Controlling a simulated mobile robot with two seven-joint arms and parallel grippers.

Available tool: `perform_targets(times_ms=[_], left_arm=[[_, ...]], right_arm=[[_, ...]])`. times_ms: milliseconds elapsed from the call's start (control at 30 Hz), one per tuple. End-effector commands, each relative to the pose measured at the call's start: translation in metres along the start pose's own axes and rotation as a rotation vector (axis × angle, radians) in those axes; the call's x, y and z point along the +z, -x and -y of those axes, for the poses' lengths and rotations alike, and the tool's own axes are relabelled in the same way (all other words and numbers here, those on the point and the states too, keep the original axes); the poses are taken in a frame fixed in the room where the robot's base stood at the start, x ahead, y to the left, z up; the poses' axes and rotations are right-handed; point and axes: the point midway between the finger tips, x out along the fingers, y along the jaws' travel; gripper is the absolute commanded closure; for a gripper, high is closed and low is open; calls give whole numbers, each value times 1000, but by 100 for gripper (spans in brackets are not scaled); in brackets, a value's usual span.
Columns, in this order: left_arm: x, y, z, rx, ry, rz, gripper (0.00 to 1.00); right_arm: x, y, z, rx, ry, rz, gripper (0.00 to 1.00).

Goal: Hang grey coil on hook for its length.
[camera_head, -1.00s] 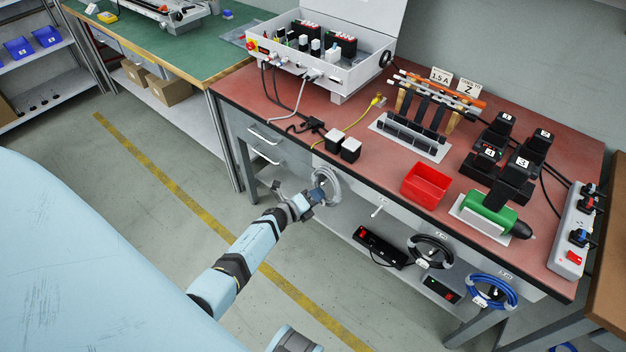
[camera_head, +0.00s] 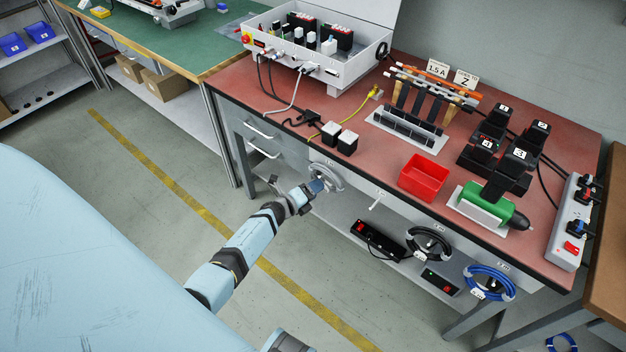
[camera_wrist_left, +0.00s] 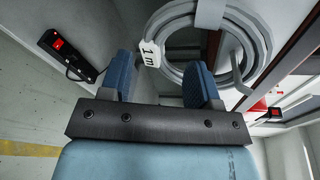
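The grey coil (camera_head: 328,178) is upright against the bench's front edge, below a small label. In the left wrist view the grey coil (camera_wrist_left: 262,38) fills the top right, with a white "1 m" tag (camera_wrist_left: 149,53) and a pale strap. My left gripper (camera_head: 316,187) is at the coil's lower left. In the wrist view its blue fingers (camera_wrist_left: 163,82) stand apart, the coil's lower rim just beyond them; I see no grip on it. A pale curved piece, perhaps a hook, shows by the coil (camera_wrist_left: 240,92). Whether the coil hangs on it is hidden. My right gripper is not in view.
An empty white hook (camera_head: 376,203) is right of the coil. A black coil (camera_head: 429,244) and a blue coil (camera_head: 489,283) hang further right. A black power strip (camera_head: 377,241) lies on the shelf below. The floor left of the bench is clear.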

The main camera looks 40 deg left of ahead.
Motion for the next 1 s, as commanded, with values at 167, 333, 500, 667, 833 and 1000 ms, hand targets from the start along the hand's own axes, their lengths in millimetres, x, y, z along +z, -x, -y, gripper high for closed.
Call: perform_targets(times_ms=[167, 333, 500, 667, 833, 1000], left_arm=[[0, 2, 0, 1, 0, 0, 44], [0, 19, 0, 2, 0, -1, 44], [0, 56, 0, 4, -1, -2, 44], [0, 93, 0, 2, -2, -1, 44], [0, 122, 0, 1, -1, -1, 44], [0, 136, 0, -1, 0, -1, 44]], right_arm=[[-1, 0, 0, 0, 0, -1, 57], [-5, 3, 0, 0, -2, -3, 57], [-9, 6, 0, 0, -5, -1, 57], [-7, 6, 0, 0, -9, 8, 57], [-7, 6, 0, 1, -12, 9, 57], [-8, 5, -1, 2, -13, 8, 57]])
